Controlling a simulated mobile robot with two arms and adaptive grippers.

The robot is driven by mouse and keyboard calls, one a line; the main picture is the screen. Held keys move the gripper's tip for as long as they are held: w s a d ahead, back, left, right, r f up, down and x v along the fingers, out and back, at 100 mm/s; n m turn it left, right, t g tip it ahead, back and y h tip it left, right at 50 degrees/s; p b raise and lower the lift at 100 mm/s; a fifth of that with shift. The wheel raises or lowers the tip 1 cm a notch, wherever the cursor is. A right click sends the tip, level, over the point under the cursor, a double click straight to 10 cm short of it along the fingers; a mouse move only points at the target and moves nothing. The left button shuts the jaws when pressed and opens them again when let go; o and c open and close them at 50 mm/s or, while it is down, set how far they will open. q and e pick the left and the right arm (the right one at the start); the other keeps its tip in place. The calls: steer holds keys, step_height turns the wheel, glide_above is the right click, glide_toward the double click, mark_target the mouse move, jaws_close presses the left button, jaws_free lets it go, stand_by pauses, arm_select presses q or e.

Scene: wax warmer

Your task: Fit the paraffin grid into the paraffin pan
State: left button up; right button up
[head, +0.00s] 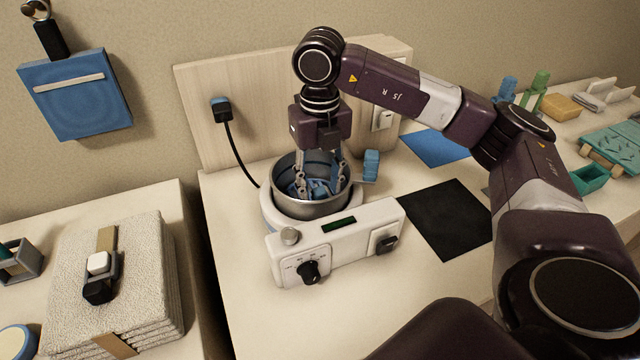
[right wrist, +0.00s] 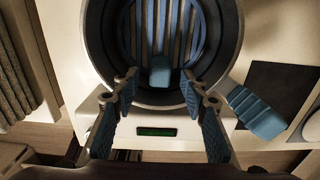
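The paraffin pan (head: 326,207) is a round metal pot seated in the white warmer (head: 345,236), with a blue handle (head: 371,165) on its right. The paraffin grid (head: 318,187) is blue and slatted and lies inside the pan. In the right wrist view the grid (right wrist: 163,28) shows parallel bars and a blue grip block (right wrist: 160,76); whether it lies fully flat cannot be told. My right gripper (right wrist: 160,88) points down into the pan (right wrist: 234,35). Its fingers are spread, with the grip block between and beyond them, apart from both. My left gripper is out of view.
A wooden backboard (head: 245,110) with a plugged-in cord stands behind the warmer. A black mat (head: 445,218) and a blue mat (head: 437,147) lie to its right. Stacked towels (head: 150,280) are on the left table. The table in front of the warmer is clear.

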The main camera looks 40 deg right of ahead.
steer(key=shift+r+p, duration=2.05)
steer(key=shift+r, duration=1.05)
steer(key=shift+r, duration=0.1)
step_height(320, 180, up, 12)
